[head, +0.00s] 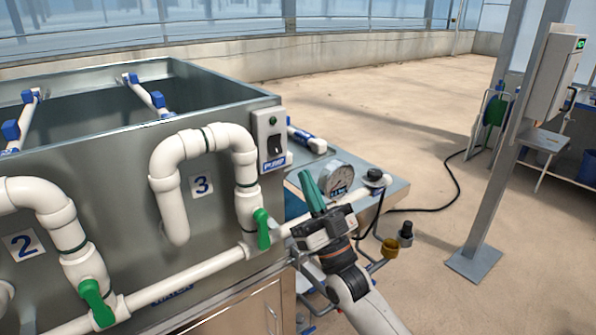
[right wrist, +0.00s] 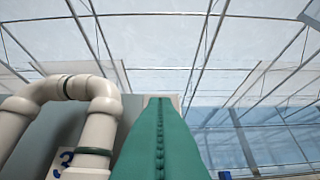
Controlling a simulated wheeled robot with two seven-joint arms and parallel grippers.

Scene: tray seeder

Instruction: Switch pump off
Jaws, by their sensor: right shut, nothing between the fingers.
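The pump switch box (head: 268,138) is a grey box with a dark rocker and a blue label below, fixed to the tank's front corner. A small light shows above the rocker; I cannot tell its state or the rocker's position. My right gripper (head: 309,184) has green fingers, shut and empty, pointing up, below and to the right of the switch box and apart from it. In the right wrist view the shut green fingers (right wrist: 160,140) fill the lower middle and hide most of what lies ahead. My left gripper is not in view.
White pipe 3 (head: 205,140) with a green valve handle (head: 262,229) stands left of my right gripper. A pressure gauge (head: 338,178) is close behind it. The metal tank (head: 95,150) is at left.

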